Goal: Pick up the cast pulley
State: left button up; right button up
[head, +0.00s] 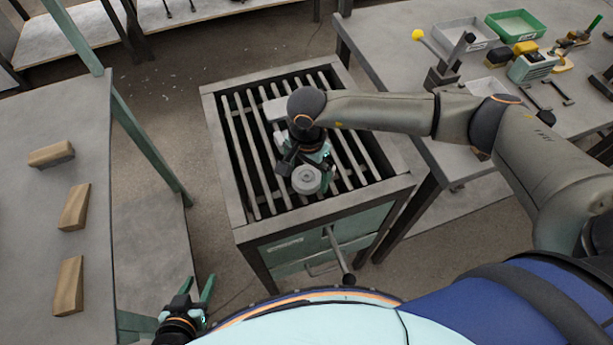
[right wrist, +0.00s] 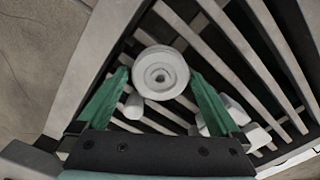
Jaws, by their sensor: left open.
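The cast pulley (head: 306,180) is a round, light grey part with a stepped hub. It is at the grated table, in front of my right gripper (head: 318,172). In the right wrist view the pulley (right wrist: 160,72) sits between the tips of the green fingers of my right gripper (right wrist: 160,76). The tips are very close to its rim on both sides; I cannot tell whether they touch it. I cannot tell whether the pulley rests on the bars. My left gripper (head: 196,290) is open and empty, low at the left, beside the left bench.
The slatted grate (head: 243,160) has a raised frame around it. Other pale pieces (right wrist: 228,122) lie on the bars close to the right finger. The left bench (head: 40,215) holds wooden blocks (head: 75,206). The right bench (head: 395,45) holds trays and tools.

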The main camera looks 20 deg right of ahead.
jog(key=c, duration=1.3)
jog(key=shift+r, duration=0.1)
